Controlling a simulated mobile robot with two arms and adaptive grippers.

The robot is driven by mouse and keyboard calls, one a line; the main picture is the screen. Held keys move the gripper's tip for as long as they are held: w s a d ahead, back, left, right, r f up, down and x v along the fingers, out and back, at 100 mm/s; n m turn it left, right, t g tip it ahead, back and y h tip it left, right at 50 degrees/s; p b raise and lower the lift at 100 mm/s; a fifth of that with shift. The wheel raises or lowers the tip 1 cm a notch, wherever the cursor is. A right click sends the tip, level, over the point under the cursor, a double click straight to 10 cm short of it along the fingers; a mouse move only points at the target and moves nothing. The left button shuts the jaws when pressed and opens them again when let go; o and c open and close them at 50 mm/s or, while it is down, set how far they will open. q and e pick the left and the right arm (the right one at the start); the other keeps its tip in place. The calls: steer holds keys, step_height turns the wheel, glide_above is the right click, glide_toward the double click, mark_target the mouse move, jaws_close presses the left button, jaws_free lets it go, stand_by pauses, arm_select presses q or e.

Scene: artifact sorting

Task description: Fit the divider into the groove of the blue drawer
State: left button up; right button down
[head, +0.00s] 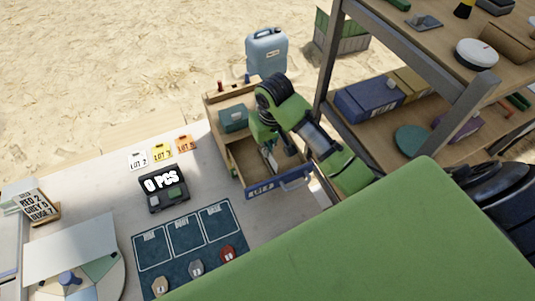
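The blue drawer (255,191) is pulled out of a wooden cabinet (212,110). Its front is blue with a pale label and a handle, and its inside is bare wood. My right gripper (276,158) points down into the open drawer, over its right half. A small pale piece shows by the fingers; I cannot tell whether it is the divider or part of the gripper. The arm and fingers hide much of the drawer's inside, and I cannot make out the groove. My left gripper is not in view.
A blue canister (267,52) stands behind. A counter showing "0 PCS" (164,190) and a dark blue mat (184,235) lie to the left. A shelf rack (455,115) rises on the right.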

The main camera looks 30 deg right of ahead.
steer(key=shift+w+d+f, duration=0.25)
steer(key=shift+w+f, duration=0.1)
steer(key=shift+f, duration=0.15)
steer(key=shift+w+d+f, duration=0.1)
steer(key=shift+w+f, duration=0.05)
steer(key=shift+f, duration=0.1)
step_height(320, 180, down, 3)
steer(key=shift+w+f+p, duration=0.1)
steer(key=shift+p, duration=0.9)
steer(key=shift+f, duration=0.1)
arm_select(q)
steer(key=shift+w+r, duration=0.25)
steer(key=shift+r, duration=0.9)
arm_select(e)
steer(key=c, duration=2.3)
jaws_free()
steer(key=shift+f, duration=0.1)
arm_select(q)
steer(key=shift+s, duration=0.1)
